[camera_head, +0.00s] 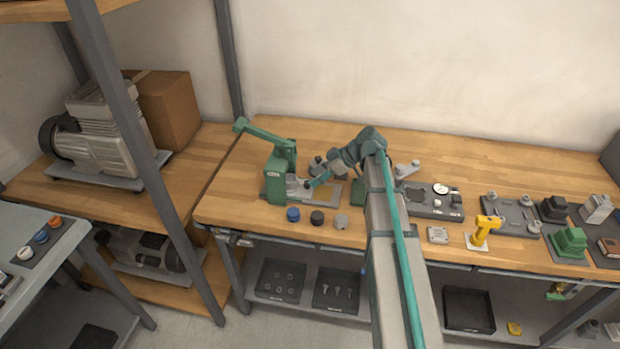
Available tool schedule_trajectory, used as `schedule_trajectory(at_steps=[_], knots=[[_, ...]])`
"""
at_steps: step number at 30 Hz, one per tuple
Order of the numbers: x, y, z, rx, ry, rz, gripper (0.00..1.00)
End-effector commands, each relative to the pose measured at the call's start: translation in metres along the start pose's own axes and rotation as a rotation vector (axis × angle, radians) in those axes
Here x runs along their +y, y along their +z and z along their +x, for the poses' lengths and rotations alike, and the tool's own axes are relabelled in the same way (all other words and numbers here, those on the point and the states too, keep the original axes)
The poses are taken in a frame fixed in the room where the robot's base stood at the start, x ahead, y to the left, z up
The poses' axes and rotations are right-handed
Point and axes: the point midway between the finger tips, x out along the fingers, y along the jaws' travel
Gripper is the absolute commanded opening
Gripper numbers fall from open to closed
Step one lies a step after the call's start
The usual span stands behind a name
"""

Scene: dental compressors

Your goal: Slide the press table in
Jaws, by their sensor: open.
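A green lever press (277,177) stands at the left part of the wooden workbench, its lever arm raised toward the upper left. A flat grey press table (334,203) extends to the right from the press's foot, with a yellowish patch on its right part. My gripper (308,185) is open, low over the left part of the table, close to the press column. My arm reaches in from the lower right. I cannot tell whether the fingers touch the table. The gripper and wrist hide part of the table and what lies behind it.
A grey fixture plate (432,212) and a yellow tool (484,231) are right of my arm. A shelf post (130,130) stands at left.

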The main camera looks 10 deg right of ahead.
Motion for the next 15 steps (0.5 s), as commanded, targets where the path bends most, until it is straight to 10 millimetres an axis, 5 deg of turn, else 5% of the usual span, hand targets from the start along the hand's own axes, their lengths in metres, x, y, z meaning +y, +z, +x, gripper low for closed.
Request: schedule_trajectory(at_steps=[7,15], knots=[[0.0,-0.001,0.029,-0.001,-0.001,0.0,0.48],[0.0,0.0,0.037,-0.001,0.001,0.0,0.48]])
